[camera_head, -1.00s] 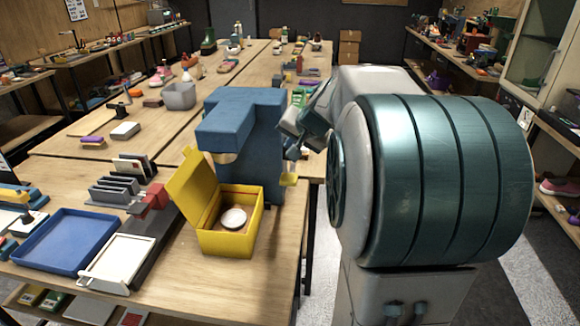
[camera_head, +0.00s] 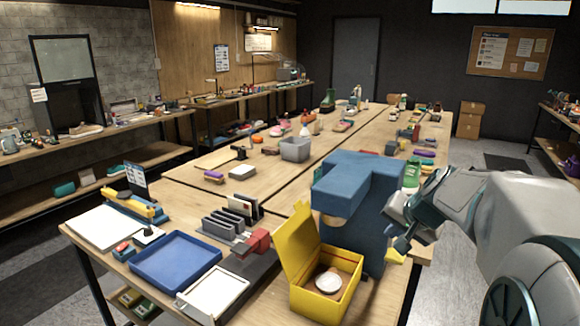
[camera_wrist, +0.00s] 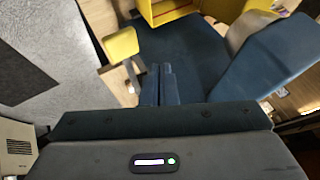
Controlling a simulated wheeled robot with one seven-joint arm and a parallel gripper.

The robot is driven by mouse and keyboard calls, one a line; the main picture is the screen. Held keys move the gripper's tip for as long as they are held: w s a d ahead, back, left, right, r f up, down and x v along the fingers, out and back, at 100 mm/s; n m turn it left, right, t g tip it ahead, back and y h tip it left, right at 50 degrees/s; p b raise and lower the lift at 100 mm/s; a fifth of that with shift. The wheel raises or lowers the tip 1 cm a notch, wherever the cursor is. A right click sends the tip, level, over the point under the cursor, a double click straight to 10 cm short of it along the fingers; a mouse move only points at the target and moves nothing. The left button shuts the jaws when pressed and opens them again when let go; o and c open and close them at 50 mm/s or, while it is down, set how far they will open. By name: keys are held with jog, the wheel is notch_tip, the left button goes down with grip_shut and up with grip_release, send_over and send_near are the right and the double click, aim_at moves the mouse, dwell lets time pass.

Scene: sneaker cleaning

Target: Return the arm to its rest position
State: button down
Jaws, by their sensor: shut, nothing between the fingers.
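My gripper (camera_head: 401,244) is beside the right side of a large blue press-like stand (camera_head: 350,215). In the wrist view my gripper (camera_wrist: 160,85) shows two dark blue fingers pressed together, with nothing between them. A yellow tab (camera_head: 394,257) sticks out at the stand's right side, just below the fingers; in the wrist view the yellow tab (camera_wrist: 121,43) is left of and apart from them. The blue stand (camera_wrist: 185,50) lies beyond the fingertips there. My arm comes in from the right edge of the head view.
An open yellow box (camera_head: 318,297) with a round white-topped item stands before the blue stand. A blue tray (camera_head: 172,262), a white tray (camera_head: 213,292) and a card rack (camera_head: 228,226) are to its left. The table's right edge is near; bare floor (camera_head: 455,205) lies beyond.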

jog(key=s+a+f+n+g, duration=0.1)
jog(key=s+a+f+n, duration=0.1)
jog(key=s, duration=0.5)
jog(key=s+a+f+n+g, duration=0.2)
jog(key=s+a+f+n, duration=0.1)
jog(key=s+a, duration=0.3)
jog(key=s+a+f+n+g+h, duration=0.1)
jog(key=s+a+f, duration=0.3)
jog(key=s, duration=0.5)
jog(key=shift+n+g, duration=0.4)
jog(key=shift+n, duration=0.4)
